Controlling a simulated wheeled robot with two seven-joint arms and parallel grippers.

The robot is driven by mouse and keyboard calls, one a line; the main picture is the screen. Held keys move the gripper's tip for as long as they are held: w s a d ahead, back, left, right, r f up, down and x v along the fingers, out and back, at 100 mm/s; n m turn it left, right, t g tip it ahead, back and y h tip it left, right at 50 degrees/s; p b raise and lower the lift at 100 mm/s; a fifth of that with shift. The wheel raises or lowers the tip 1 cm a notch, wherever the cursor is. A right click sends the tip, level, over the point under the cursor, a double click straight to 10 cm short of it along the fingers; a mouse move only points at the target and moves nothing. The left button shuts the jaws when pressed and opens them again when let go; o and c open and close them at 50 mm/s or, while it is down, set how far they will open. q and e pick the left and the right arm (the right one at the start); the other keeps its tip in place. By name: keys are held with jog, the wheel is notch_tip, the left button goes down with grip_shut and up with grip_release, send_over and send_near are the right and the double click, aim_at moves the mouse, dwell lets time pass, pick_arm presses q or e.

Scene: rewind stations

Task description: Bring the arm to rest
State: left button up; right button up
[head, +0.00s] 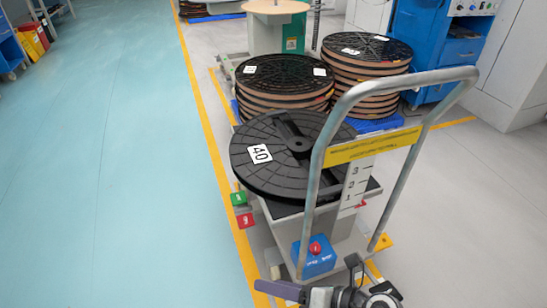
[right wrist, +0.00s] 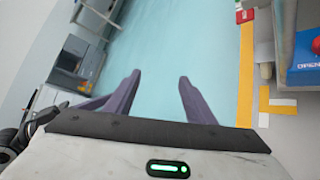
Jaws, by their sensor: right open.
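My right gripper (head: 288,291) shows at the bottom of the head view, low in front of the cart with the handle (head: 333,120). In the right wrist view its two purple fingers (right wrist: 158,84) stand apart with only teal floor between them, so it is open and empty. Part of my right arm shows beside it at the bottom edge of the head view. My left gripper is in neither view.
The cart carries a black reel (head: 262,178) labelled 40. A blue box with a red button (head: 316,258) sits close above the gripper. Stacked reels (head: 285,85) stand behind. Teal floor (head: 110,170) left of the yellow line is clear.

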jog(key=w+d+r+m+t+h, duration=0.1)
jog(key=d+r+m+t+h, duration=0.25)
jog(key=m, duration=0.65)
jog(key=w+d+r+m+t, duration=0.1)
jog(key=d+r+m+t, duration=0.1)
jog(key=r+m+t, duration=0.55)
jog(key=s+d+f+m+g+h, duration=0.2)
jog(key=s+d+f+m+g, duration=0.2)
jog(key=s+f+m, duration=0.4)
jog(key=s+d+f+m+g+h, duration=0.3)
jog(key=s+d+f+m, duration=0.15)
jog(key=m, duration=0.55)
pick_arm(q)
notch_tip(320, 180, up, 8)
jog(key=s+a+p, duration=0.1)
jog(key=p, duration=1.3)
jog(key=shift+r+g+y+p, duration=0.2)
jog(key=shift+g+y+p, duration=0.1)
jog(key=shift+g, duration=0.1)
pick_arm(e)
notch_tip(320, 180, up, 10)
jog(key=g, duration=0.1)
jog(key=shift+s+d+f, duration=0.15)
jog(key=shift+d+f, duration=0.1)
jog(key=shift+d, duration=0.2)
jog(key=shift+n+h, duration=0.25)
